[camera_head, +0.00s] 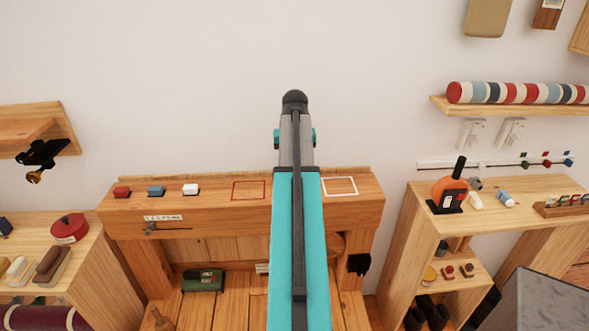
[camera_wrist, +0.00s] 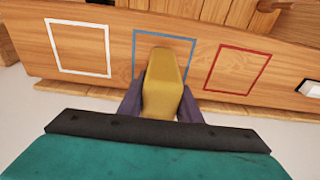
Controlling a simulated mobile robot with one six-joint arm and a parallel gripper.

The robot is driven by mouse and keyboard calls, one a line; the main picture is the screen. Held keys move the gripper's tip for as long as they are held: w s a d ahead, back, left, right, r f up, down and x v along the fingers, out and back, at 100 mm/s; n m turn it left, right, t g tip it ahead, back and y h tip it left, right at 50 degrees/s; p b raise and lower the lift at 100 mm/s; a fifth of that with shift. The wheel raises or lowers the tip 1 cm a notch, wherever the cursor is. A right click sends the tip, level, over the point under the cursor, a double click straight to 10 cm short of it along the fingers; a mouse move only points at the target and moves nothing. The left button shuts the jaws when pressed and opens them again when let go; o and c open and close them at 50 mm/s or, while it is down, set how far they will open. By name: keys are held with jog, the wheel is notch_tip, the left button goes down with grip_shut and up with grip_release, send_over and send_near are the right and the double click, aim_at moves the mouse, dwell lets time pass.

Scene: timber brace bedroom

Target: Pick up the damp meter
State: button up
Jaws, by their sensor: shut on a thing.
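A yellow tapered block, which I take to be the damp meter (camera_wrist: 163,75), is between the dark fingers of my gripper (camera_wrist: 160,104) in the wrist view. The gripper is shut on it. Its upper end overlaps the blue square outline (camera_wrist: 137,62) on the wooden ledge (camera_wrist: 110,25); I cannot tell whether it touches the wood. In the head view my arm covers the middle of the ledge (camera_head: 215,218), and neither the gripper nor the held meter can be made out.
The ledge also carries a white outline (camera_head: 340,186), a red outline (camera_head: 248,190) and small red, blue and white blocks (camera_head: 155,191) at the left. A green device (camera_head: 203,280) sits below. Shelving with an orange tool (camera_head: 449,190) stands at right, other shelving at left.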

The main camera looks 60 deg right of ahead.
jog(key=s+a+r+p, duration=0.1)
jog(key=s+r+p, duration=0.1)
jog(key=s, duration=0.6)
jog(key=s+a+r+p, duration=0.1)
jog(key=s+r+p, duration=0.1)
jog(key=s+p, duration=0.2)
jog(key=s, duration=0.3)
jog(key=shift+s+a+r, duration=0.15)
jog(key=shift+s, duration=0.25)
jog(key=shift+w, duration=0.1)
